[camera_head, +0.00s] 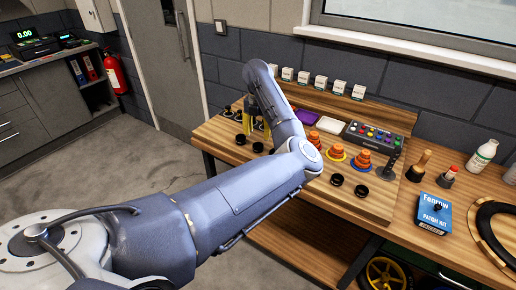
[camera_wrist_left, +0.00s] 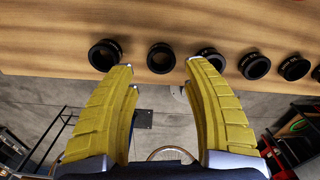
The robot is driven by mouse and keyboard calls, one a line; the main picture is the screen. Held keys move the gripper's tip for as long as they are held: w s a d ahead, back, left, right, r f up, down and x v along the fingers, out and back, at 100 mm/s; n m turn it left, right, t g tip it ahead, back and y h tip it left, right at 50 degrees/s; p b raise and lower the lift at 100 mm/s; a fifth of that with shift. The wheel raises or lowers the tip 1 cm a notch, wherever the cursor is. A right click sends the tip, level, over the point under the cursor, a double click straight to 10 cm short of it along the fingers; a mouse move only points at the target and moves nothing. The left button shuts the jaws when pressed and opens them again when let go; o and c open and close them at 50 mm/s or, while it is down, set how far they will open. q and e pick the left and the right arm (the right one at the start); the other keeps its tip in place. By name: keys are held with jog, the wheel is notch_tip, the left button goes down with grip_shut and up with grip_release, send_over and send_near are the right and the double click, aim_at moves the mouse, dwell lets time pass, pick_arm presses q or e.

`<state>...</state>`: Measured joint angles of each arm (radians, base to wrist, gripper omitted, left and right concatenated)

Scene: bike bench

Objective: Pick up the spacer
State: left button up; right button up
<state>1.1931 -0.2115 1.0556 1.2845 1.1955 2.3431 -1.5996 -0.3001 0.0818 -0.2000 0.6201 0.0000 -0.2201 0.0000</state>
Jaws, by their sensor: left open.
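Several black rings, which look like the spacers, lie in a row near the edge of the wooden bench. In the left wrist view, one ring (camera_wrist_left: 161,69) shows between the fingertips and apart from them. Another ring (camera_wrist_left: 104,54) is to its left, near the left fingertip. A third (camera_wrist_left: 211,52) is partly hidden by the right finger. In the head view, two rings (camera_head: 337,179) (camera_head: 361,191) lie near the front edge. My left gripper (camera_wrist_left: 160,75) is open and empty, its yellow fingers spread. In the head view my arm partly hides it (camera_head: 254,118). My right gripper is not in view.
Small white boxes (camera_head: 321,82) line the back ledge. Open floor lies in front.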

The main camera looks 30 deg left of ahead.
aim_at(258, 145)
pick_arm(q)
jog(key=shift+s+d+f, duration=0.1)
jog(key=shift+s+f, duration=0.05)
jog(key=shift+f, duration=2.95)
jog(key=shift+c, duration=0.2)
grip_shut()
